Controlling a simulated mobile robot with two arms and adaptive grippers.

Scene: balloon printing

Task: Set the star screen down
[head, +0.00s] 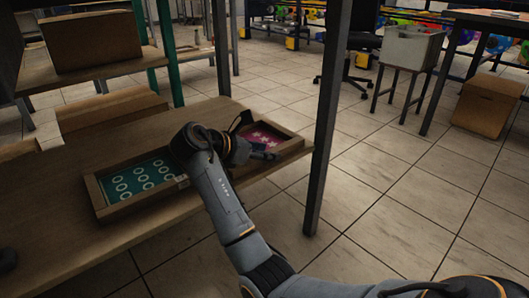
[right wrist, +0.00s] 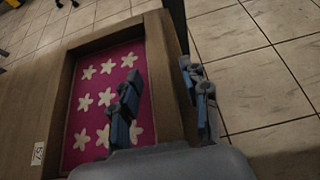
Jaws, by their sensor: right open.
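The star screen, a wooden frame (head: 289,147) around a pink sheet with several pale stars, lies flat on a wooden shelf board near the dark post. In the right wrist view its pink sheet (right wrist: 97,70) fills the left middle. My right gripper (head: 262,151) is over the screen's near right part. In the right wrist view my right gripper (right wrist: 163,98) is open, one finger over the pink sheet and the other outside the frame's right side, so the wooden side lies between them. The wrist and arm hide part of the screen. I cannot make out my left gripper.
A teal screen with white rings (head: 135,181) in a wooden frame lies to the left on the same shelf (head: 60,220). A dark upright post (head: 328,110) stands close right of the star screen. Tiled floor (head: 400,190) is open beyond the shelf.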

